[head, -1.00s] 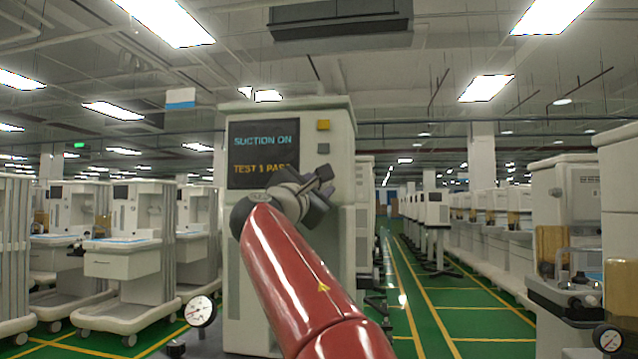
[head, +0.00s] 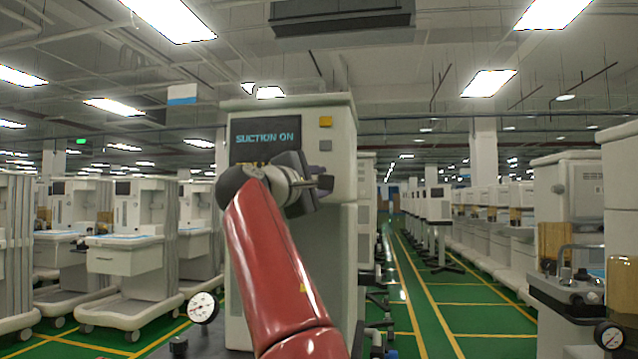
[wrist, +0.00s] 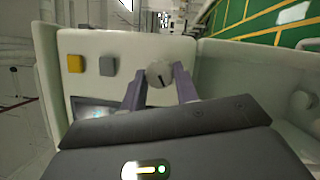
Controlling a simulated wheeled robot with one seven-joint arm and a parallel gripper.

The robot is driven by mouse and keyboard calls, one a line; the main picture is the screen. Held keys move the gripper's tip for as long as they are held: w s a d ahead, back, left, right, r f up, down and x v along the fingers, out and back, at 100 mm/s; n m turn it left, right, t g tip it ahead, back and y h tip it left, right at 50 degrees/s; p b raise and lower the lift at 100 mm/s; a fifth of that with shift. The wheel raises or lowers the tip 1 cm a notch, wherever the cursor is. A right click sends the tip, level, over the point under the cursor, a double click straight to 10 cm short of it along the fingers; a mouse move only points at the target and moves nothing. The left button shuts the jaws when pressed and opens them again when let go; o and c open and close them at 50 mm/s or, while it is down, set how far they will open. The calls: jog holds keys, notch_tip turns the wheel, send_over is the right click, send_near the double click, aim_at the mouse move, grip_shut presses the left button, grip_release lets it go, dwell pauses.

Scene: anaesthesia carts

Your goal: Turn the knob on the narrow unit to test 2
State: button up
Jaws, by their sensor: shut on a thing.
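The narrow unit (head: 340,112) is a tall pale cabinet straight ahead in the head view. Its dark screen (head: 264,132) reads "SUCTION ON"; my arm covers the screen's lower part. The knob (wrist: 158,76) is round and pale grey with a short dark mark, and shows in the wrist view on the unit's front panel. My gripper (wrist: 160,72) has one finger on each side of the knob and is shut on it. In the head view my gripper (head: 324,183) is at the unit's front, below the buttons, and the knob is hidden there.
A yellow button (wrist: 75,63) and a grey button (wrist: 107,66) sit on the same panel, beside the knob. White carts (head: 130,255) stand at left. A cart with a metal handle (head: 565,290) is near at right. A green aisle with yellow lines is open right of the unit.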

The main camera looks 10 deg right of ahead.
jog(key=shift+f, duration=0.1)
jog(key=o, duration=1)
jog(key=b+v, duration=0.2)
jog(key=v, duration=0.5)
jog(key=shift+s+a, duration=0.3)
